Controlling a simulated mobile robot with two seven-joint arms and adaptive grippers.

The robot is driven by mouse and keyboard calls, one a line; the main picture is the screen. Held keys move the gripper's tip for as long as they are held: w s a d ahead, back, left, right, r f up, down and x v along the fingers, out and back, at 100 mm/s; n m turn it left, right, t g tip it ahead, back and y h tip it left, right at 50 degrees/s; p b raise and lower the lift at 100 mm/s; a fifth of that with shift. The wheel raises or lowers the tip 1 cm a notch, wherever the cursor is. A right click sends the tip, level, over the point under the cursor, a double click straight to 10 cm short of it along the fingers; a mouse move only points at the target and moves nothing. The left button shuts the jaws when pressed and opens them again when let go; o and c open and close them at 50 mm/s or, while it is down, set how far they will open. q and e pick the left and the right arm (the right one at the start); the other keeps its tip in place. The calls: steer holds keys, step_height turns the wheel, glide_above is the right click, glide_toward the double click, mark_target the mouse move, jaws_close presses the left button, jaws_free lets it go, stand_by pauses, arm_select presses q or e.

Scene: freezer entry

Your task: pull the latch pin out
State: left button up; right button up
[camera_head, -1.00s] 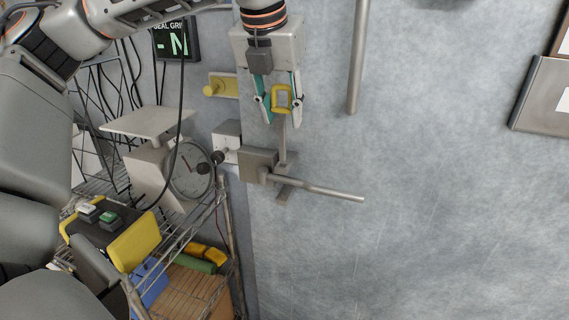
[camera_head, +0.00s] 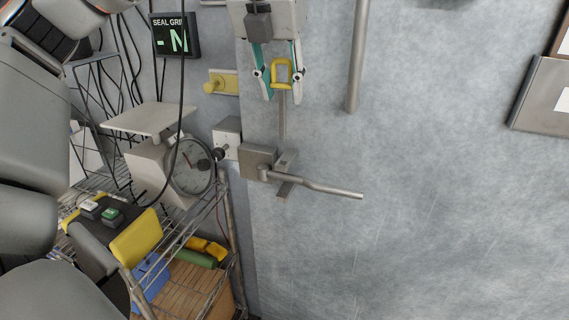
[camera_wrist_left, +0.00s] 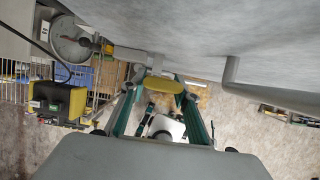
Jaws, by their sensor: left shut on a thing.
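The latch pin (camera_head: 282,112) has a yellow loop handle and a thin grey shaft. My left gripper (camera_head: 283,96) has its teal-sided fingers shut on the yellow loop, from above. The shaft hangs straight down, and its lower end appears just above the latch bracket (camera_head: 286,184) on the door. A small gap seems to show there, though contact is hard to judge. In the left wrist view the yellow handle (camera_wrist_left: 165,84) sits between the fingertips, with the shaft hidden. My right gripper is out of view.
A grey lever handle (camera_head: 325,189) sticks out right of the latch. A vertical bar (camera_head: 357,60) stands on the door. The door's lower right is clear.

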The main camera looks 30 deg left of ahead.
mark_target(281, 60)
arm_select(q)
steer(key=shift+r, duration=0.2)
steer(key=shift+r, duration=2.35)
steer(key=s+d+b, duration=0.1)
steer(key=s+b, duration=0.1)
steer(key=s, duration=0.5)
steer(key=shift+s+d, duration=0.4)
stand_by(0.8)
